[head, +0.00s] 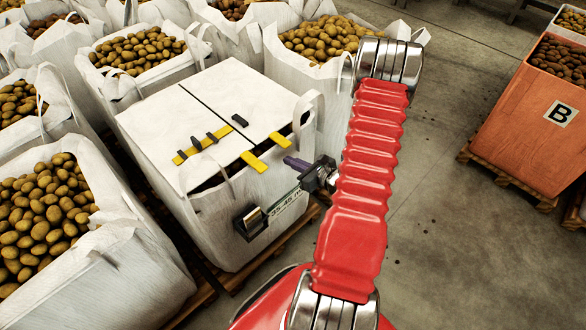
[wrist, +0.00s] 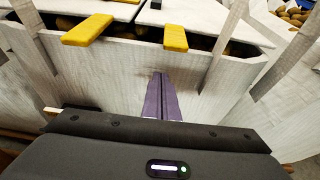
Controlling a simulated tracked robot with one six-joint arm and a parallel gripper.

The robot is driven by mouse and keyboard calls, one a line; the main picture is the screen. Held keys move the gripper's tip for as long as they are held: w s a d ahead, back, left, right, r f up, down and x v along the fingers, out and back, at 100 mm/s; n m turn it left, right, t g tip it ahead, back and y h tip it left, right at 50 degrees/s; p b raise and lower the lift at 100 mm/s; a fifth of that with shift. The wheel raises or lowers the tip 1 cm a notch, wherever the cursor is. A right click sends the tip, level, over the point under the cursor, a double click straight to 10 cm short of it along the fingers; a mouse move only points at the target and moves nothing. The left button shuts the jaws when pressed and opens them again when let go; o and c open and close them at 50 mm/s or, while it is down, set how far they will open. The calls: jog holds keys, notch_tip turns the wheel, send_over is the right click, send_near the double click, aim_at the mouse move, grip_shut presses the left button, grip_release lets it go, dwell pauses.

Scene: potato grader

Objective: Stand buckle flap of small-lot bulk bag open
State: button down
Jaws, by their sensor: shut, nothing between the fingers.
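The small-lot bulk bag (head: 225,225) is white and stands upright in the head view, with a "35-45 mm" label on its front. White flaps (head: 235,85) lie flat over its top. A yellow strap (head: 203,145) with dark buckle pieces lies across the left part. Two yellow tabs (head: 252,160) stick out at the near edge; they also show in the wrist view (wrist: 88,30). Potatoes show in the gap beneath that edge. My gripper (head: 292,163), with purple fingers, is shut and empty, just outside the bag's front wall near the right tab. I cannot tell whether it touches.
A metal-and-black fitting (head: 250,222) is on the bag's front. Open potato bags (head: 140,50) crowd the left and back. An orange crate (head: 535,100) marked B stands on a pallet at right. Concrete floor (head: 455,130) is clear between. Loop handles (head: 312,110) rise at the bag's corners.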

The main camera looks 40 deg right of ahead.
jog(key=shift+r, duration=1.7)
